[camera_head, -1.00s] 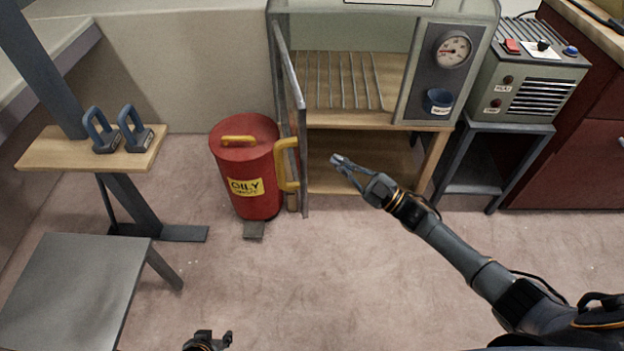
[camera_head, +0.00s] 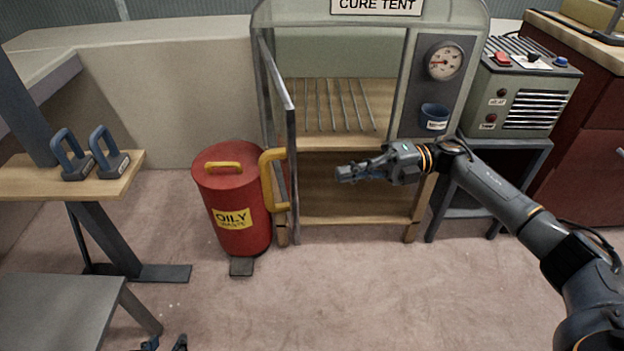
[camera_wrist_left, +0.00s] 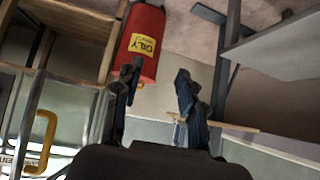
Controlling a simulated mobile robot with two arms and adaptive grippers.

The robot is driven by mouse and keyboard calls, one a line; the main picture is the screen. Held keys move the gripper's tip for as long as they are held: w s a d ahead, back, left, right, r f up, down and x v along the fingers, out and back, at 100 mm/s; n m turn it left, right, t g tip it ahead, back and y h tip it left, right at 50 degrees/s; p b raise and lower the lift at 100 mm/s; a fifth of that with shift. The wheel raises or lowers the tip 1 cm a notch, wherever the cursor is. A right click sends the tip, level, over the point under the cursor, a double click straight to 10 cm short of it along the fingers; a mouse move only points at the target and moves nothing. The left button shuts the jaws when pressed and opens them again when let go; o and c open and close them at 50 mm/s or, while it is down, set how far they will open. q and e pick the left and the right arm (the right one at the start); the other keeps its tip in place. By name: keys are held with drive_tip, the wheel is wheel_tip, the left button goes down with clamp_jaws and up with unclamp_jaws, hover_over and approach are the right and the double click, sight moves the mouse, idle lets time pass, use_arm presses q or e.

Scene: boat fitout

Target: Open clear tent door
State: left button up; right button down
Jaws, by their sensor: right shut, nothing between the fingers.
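The clear tent door (camera_head: 291,150) of the cure tent (camera_head: 369,12) stands swung open at the tent's left side, nearly edge-on in the head view. Its yellow handle (camera_head: 268,180) faces left, beside the red can. A yellow handle (camera_wrist_left: 45,140) also shows at lower left in the left wrist view. My right gripper (camera_head: 346,173) is shut and empty, in front of the tent's lower opening, to the right of the door and apart from it. My left gripper (camera_head: 165,344) is barely in view at the bottom edge; its fingers are apart and empty in the left wrist view (camera_wrist_left: 155,95).
A red oily-waste can (camera_head: 232,185) stands close left of the door. A wooden shelf (camera_head: 60,183) with two blue-handled tools is at left, above a grey seat (camera_head: 55,310). A heater unit (camera_head: 522,95) stands right of the tent. The floor in front is clear.

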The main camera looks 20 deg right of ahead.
use_arm(q)
drive_tip(key=shift+w+d+r+t, duration=0.3)
drive_tip(key=shift+w+r+t, duration=0.35)
drive_tip(key=shift+w, duration=0.2)
use_arm(e)
drive_tip(key=a, duration=0.7)
drive_tip(key=shift+w+a, duration=0.2)
drive_tip(key=shift+a, duration=0.1)
